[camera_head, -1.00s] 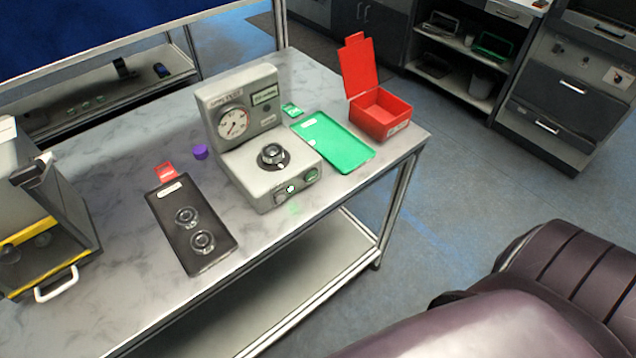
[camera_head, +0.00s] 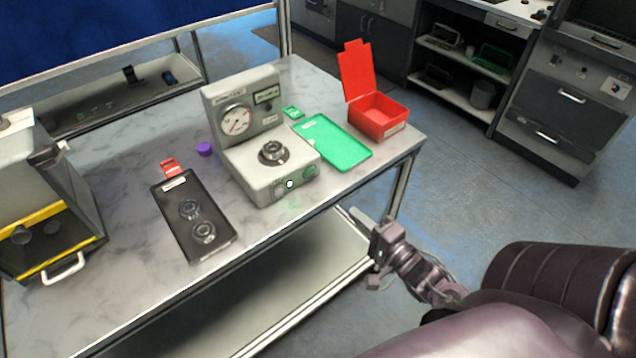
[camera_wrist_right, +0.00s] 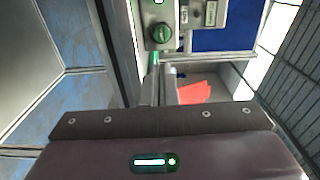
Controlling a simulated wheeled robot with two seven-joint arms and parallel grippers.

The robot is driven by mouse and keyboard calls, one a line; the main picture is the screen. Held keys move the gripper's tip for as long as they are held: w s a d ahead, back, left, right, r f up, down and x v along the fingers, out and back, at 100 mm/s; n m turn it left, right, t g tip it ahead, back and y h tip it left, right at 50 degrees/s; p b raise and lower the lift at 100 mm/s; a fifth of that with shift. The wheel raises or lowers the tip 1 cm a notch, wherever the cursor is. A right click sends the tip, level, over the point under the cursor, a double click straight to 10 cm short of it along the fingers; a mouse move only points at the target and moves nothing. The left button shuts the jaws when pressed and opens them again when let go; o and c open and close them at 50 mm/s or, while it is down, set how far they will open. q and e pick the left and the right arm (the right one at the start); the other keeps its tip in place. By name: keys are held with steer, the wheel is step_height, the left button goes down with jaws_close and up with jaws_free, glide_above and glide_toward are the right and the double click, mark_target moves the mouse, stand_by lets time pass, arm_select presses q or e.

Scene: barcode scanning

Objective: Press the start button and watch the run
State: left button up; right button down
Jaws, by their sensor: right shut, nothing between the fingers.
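The grey test machine (camera_head: 262,186) stands on the bench with a dial gauge (camera_head: 236,120) and a small display (camera_head: 265,97) on its upright back. A round metal part (camera_head: 273,152) sits on its top. My right gripper (camera_head: 360,217) is shut and empty, in front of and below the machine, apart from the button. In the wrist view its fingers (camera_wrist_right: 160,82) point toward the green button. My left gripper is out of view.
A black tray (camera_head: 182,237) with two round parts lies left of the machine. A green tray (camera_head: 340,155) and an open red box (camera_head: 378,123) stand to the right. A purple cap (camera_head: 204,150) lies behind the black tray. A yellow-striped device (camera_head: 60,225) is at far left.

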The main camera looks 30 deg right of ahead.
steer(key=shift+r, duration=0.2)
steer(key=shift+w, duration=0.2)
steer(key=p, duration=0.3)
glide_toward(311, 173)
steer(key=w, duration=0.6)
steer(key=shift+a, duration=0.2)
steer(key=shift+w, duration=0.45)
